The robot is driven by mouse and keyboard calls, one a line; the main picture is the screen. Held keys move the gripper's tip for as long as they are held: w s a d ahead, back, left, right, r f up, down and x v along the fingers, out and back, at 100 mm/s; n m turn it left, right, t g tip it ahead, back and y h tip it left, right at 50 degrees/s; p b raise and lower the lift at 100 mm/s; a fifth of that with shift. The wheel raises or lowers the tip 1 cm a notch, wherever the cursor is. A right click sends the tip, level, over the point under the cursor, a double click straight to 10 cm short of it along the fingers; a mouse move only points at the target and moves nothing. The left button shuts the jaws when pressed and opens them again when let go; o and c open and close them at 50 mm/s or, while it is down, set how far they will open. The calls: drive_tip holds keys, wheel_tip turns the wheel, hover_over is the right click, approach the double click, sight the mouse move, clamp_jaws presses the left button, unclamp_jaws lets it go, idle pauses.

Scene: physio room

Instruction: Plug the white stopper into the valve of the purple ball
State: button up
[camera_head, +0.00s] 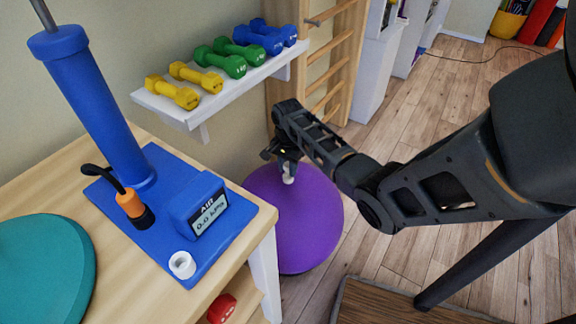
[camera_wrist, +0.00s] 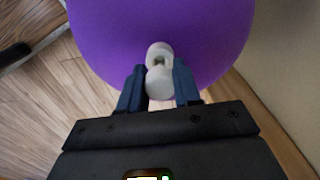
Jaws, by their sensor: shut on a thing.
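The purple ball (camera_head: 308,225) sits on the floor beyond the right end of the bench and fills the top of the wrist view (camera_wrist: 160,20). My gripper (camera_wrist: 159,68) is shut on the white stopper (camera_wrist: 160,84), whose rounded body sits between the two blue fingers. A pale ring with a darker middle (camera_wrist: 160,50) shows just beyond the stopper, against the ball. It looks like the valve, and I cannot tell whether stopper and valve touch. In the head view my gripper (camera_head: 287,164) is at the ball's upper part, with the white stopper (camera_head: 288,179) below its fingers.
A wooden bench (camera_head: 60,190) at left holds a blue pump (camera_head: 100,110) with a gauge (camera_head: 203,207), a white ring-shaped piece (camera_head: 182,265) and a teal disc (camera_head: 45,270). A white dumbbell shelf (camera_head: 215,100) and wooden wall bars (camera_head: 325,60) stand behind.

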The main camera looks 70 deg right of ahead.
drive_tip(key=shift+f+b, duration=0.5)
drive_tip(key=shift+f, duration=0.35)
idle(0.6)
drive_tip(key=shift+s+a+f, duration=0.15)
drive_tip(key=shift+a+f, duration=0.1)
drive_tip(key=shift+f, duration=0.25)
drive_tip(key=shift+d+r+p, duration=0.1)
drive_tip(key=shift+r+p, duration=0.45)
drive_tip(key=shift+r, duration=0.05)
drive_tip(key=shift+r, duration=0.3)
drive_tip(key=shift+d+r+p, duration=0.1)
drive_tip(key=shift+d+p, duration=0.05)
drive_tip(key=shift+p, duration=0.3)
